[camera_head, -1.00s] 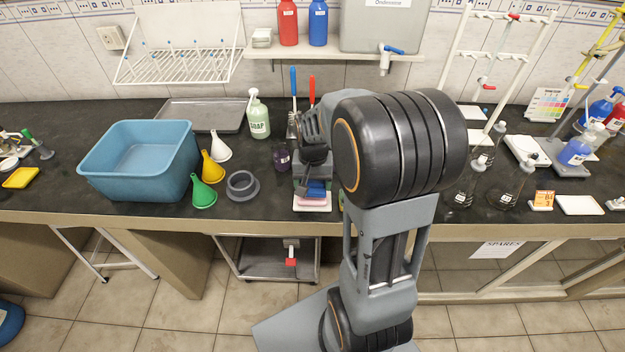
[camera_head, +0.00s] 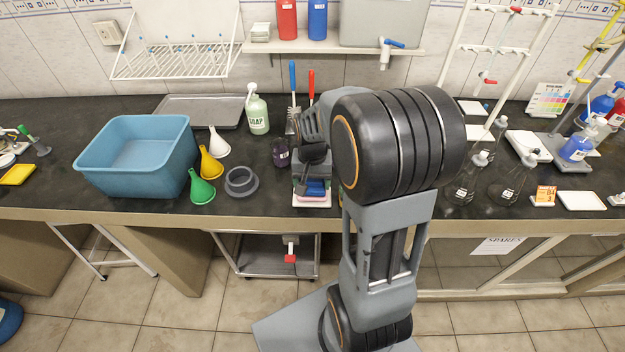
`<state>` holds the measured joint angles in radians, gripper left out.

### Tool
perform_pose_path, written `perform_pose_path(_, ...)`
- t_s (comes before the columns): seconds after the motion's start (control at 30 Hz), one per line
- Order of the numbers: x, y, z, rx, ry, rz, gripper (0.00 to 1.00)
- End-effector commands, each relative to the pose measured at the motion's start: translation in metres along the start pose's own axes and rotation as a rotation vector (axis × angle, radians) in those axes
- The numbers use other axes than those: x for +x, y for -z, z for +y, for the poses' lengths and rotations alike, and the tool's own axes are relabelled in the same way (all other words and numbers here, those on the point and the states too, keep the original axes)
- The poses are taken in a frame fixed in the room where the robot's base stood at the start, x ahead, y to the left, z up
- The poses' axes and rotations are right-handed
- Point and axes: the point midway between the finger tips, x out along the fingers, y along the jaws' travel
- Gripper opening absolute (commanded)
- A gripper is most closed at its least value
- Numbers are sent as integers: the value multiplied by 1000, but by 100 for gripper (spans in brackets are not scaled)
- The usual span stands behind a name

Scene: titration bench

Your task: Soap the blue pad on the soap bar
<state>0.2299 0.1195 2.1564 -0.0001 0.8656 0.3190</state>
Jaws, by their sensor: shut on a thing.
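The blue pad (camera_head: 316,188) is held in my gripper (camera_head: 314,180), which is shut on it. The pad is just above or against the pink soap bar (camera_head: 312,199); I cannot tell whether they touch. The soap bar lies on a white dish (camera_head: 312,205) near the front edge of the bench. My gripper and wrist hide the rear of the pad and most of the bar's top.
A blue basin (camera_head: 140,185), green funnel (camera_head: 201,190), yellow funnel (camera_head: 210,164) and grey ring (camera_head: 241,182) stand left. A small dark jar (camera_head: 281,153) stands close left of my gripper. A soap bottle (camera_head: 257,112) is behind. Glass flasks (camera_head: 507,182) stand right.

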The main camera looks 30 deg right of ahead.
Motion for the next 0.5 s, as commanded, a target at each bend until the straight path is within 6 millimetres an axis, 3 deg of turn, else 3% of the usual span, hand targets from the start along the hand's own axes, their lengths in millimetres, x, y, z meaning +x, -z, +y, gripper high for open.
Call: perform_pose_path(0.5,6,0,0,0,0,0,55)
